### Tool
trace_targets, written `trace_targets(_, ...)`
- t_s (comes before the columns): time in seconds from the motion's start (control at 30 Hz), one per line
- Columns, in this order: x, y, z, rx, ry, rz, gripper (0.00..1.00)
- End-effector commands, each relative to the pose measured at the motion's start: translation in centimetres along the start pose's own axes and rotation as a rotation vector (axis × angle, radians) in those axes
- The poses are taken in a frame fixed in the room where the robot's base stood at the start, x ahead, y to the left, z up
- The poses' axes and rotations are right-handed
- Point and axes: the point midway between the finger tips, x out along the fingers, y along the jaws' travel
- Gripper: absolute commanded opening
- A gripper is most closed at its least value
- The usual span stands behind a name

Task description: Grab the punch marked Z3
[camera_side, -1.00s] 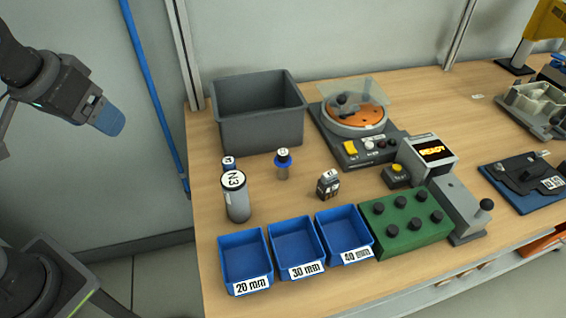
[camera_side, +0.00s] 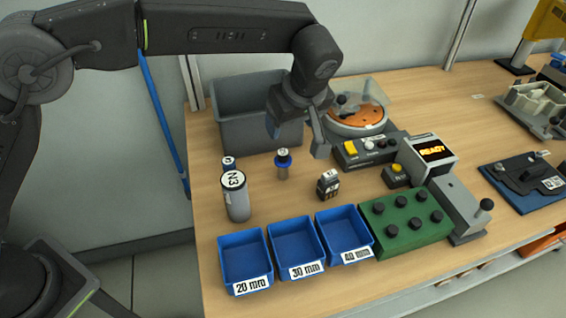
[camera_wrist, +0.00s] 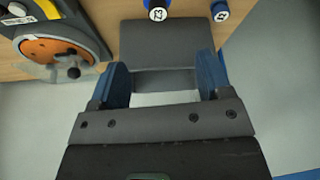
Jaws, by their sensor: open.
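The punch marked Z3 stands upright on the bench, with a black body, blue collar and pale round label, in the side view (camera_side: 283,164). Its label reads Z3 in the wrist view (camera_wrist: 158,13), at the top edge, where its lower part is hidden. My gripper (camera_side: 296,135) is open and empty, above and behind the punch near the grey bin's front right. In the wrist view its blue fingers (camera_wrist: 161,72) are spread apart over the bin, with the punch beyond their tips.
A second small blue-collared piece (camera_side: 229,165) stands left of the punch, partly behind a grey N3 cylinder (camera_side: 238,203). A dark labelled block (camera_side: 328,185) stands to the right. The grey bin (camera_side: 228,127) and turntable machine (camera_side: 350,152) are behind. Blue trays (camera_side: 246,262) line the front.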

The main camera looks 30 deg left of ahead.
Motion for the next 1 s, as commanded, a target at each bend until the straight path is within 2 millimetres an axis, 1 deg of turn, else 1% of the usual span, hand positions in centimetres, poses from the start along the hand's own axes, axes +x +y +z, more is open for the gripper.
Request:
trace_targets(0.07,0.6,0.3,0.4,-0.012,0.005,-0.004,0.72)
trace_targets(0.17,1.8,0.3,0.5,-0.018,0.006,-0.008,0.72)
trace_targets(0.4,6.4,0.3,0.4,-0.016,0.006,-0.007,0.72)
trace_targets(0.5,7.8,0.3,0.4,-0.016,0.006,-0.006,0.72)
trace_targets(0.77,9.7,0.2,0.5,-0.016,0.005,-0.006,0.72)
trace_targets(1.0,13.2,0.1,0.8,-0.015,0.005,-0.007,0.72)
